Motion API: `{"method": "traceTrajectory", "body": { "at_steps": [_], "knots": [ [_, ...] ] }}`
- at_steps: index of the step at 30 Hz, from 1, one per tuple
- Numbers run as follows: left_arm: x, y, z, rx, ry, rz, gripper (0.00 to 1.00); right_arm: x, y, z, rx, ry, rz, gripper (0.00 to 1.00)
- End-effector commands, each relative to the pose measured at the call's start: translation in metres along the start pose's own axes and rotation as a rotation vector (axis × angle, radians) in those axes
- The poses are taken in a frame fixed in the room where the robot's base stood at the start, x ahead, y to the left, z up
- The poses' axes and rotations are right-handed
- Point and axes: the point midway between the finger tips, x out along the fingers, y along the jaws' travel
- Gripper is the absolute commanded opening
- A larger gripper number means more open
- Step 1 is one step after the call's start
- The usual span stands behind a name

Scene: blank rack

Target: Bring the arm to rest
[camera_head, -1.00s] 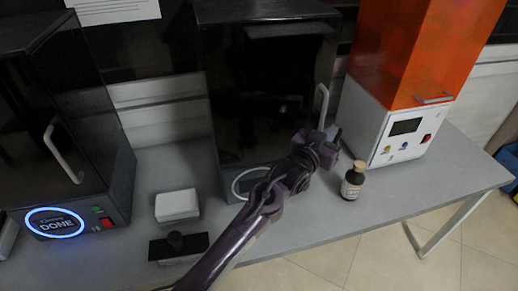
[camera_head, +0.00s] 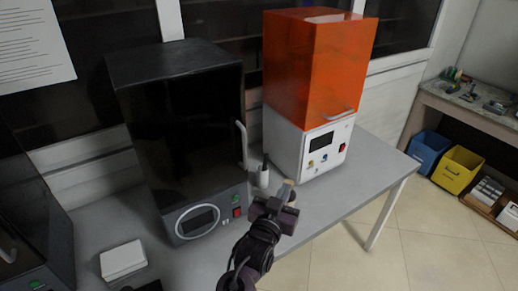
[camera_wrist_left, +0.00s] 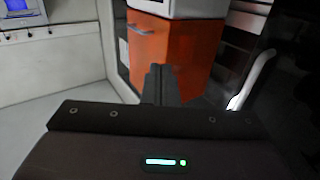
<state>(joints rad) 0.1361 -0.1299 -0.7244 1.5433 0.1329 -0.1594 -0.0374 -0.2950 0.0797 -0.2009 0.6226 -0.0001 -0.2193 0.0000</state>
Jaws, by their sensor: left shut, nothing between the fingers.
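My left gripper (camera_head: 287,192) shows in the head view, in front of the black machine's right side and the orange-topped machine. The left arm comes up from the bottom of the picture. In the left wrist view the dark fingers of the left gripper (camera_wrist_left: 159,84) are together with nothing between them. A small tan piece shows right by the gripper tip in the head view; it may be the cap of the brown bottle, whose body is hidden behind the gripper. My right gripper is not in view.
The black machine (camera_head: 178,130) and the orange-and-white machine (camera_head: 310,155) stand on the grey table (camera_head: 345,190). A white block (camera_head: 122,260) lies at the front left. A pale cylinder (camera_head: 263,177) is close behind the gripper. Blue and yellow bins (camera_head: 457,168) stand far right.

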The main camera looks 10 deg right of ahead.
Motion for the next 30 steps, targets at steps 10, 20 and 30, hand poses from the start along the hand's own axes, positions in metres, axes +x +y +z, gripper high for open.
{"method": "traceTrajectory", "body": {
  "at_steps": [10,20,30],
  "knots": [
    [-0.06,-0.06,0.048,-0.096,-0.276,-0.1,0.0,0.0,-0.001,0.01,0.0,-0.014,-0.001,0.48],
    [-0.242,-0.144,0.107,-0.218,-0.845,-0.273,0.0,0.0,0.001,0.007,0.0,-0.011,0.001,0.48],
    [-0.35,-0.163,0.104,-0.248,-1.13,-0.357,0.0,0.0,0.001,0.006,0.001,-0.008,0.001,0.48]
  ]
}}
